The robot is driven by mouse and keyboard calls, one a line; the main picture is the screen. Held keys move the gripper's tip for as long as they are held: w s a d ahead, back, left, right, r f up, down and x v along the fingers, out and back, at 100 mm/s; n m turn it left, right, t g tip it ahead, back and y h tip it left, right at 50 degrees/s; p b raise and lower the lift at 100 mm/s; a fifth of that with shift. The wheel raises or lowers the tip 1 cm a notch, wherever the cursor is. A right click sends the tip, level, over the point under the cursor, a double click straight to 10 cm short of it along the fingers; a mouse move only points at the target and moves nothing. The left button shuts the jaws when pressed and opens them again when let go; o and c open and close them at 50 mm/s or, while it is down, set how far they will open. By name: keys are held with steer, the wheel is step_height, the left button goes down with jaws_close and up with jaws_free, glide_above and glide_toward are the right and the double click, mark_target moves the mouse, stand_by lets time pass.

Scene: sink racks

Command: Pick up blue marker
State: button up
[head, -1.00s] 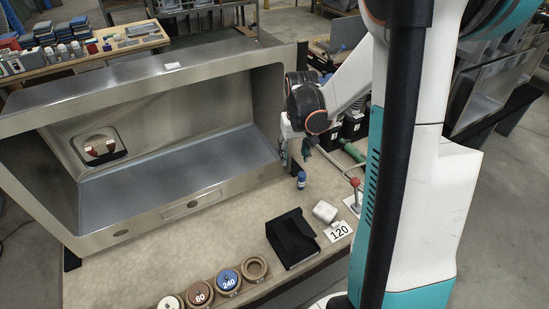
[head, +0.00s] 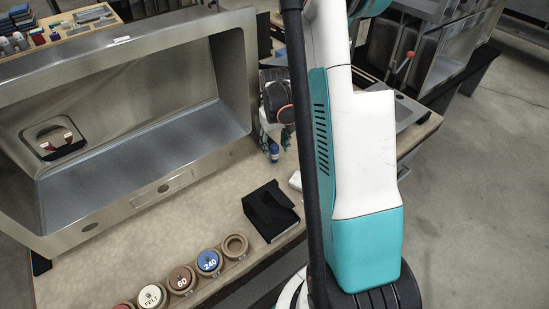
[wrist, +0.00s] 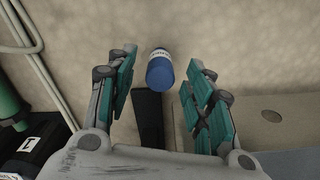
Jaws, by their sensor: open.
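A short blue cylinder with a white label, taken as the blue marker (head: 274,154), stands on the worktop just right of the metal sink's front corner. In the wrist view the blue marker (wrist: 160,72) shows its blue end towards the camera, between the two fingertips. My gripper (wrist: 160,60) is open, with one green-padded finger on each side and a visible gap to the marker. In the head view my gripper (head: 275,140) is directly by the marker, with part of it hidden behind my arm column.
The metal sink box (head: 165,188) stands close on the left. A black holder (head: 270,211) and a row of round discs, including a blue one marked 240 (head: 208,261), lie towards the front.

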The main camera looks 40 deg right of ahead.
steer(key=shift+f, duration=0.9)
steer(key=shift+r, duration=0.1)
jaws_close()
